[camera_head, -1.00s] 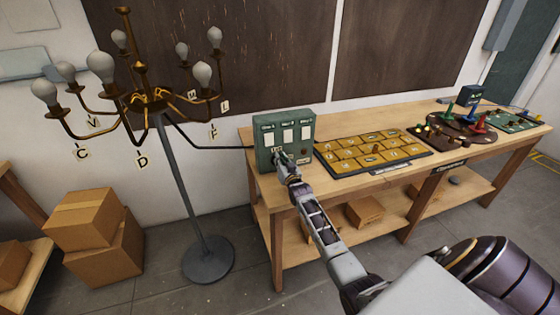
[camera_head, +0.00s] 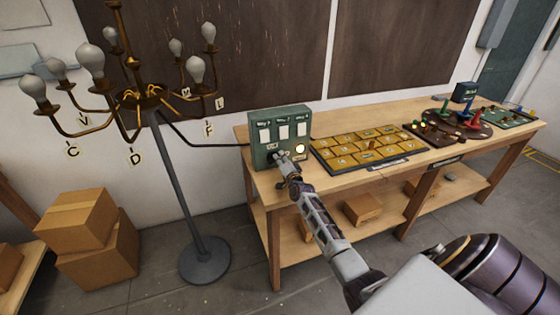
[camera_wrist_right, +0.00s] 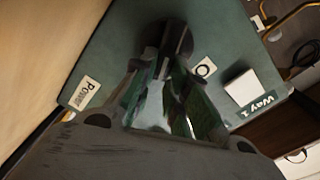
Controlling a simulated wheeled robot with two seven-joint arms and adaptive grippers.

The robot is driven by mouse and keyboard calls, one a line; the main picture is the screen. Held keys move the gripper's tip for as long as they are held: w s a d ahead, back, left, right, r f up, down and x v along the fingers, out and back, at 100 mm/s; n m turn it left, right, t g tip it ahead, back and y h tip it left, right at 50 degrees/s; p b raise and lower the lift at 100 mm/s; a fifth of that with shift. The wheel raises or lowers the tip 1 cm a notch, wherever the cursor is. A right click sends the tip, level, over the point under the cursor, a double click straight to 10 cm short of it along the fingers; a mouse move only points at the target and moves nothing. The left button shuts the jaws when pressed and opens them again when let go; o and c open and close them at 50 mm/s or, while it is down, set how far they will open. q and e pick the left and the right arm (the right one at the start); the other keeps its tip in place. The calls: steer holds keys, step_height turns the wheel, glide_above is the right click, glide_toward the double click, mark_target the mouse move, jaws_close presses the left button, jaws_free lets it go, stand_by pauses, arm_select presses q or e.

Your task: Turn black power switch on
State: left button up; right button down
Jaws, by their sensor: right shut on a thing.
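The green switch box (camera_head: 257,152) stands on the left end of the workbench. The fingers hide part of the switch. My left gripper is not in view.
Three white switches (camera_head: 283,132) sit above on the box, one labelled "Way 1" in the wrist view (camera_wrist_right: 242,87). A yellow gridded board (camera_head: 350,150) lies right of the box. The chandelier (camera_head: 150,98) stands at left, its bulbs unlit.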

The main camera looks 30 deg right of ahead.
steer(key=m+b, duration=0.1)
steer(key=m, duration=0.1)
steer(key=f+m+b, duration=0.1)
steer(key=m, duration=0.2)
steer(key=shift+d+f, duration=0.15)
steer(key=shift+m, duration=0.3)
steer(key=c, duration=1.4)
jaws_free()
steer(key=shift+s, duration=0.2)
steer(key=shift+v, duration=5.85)
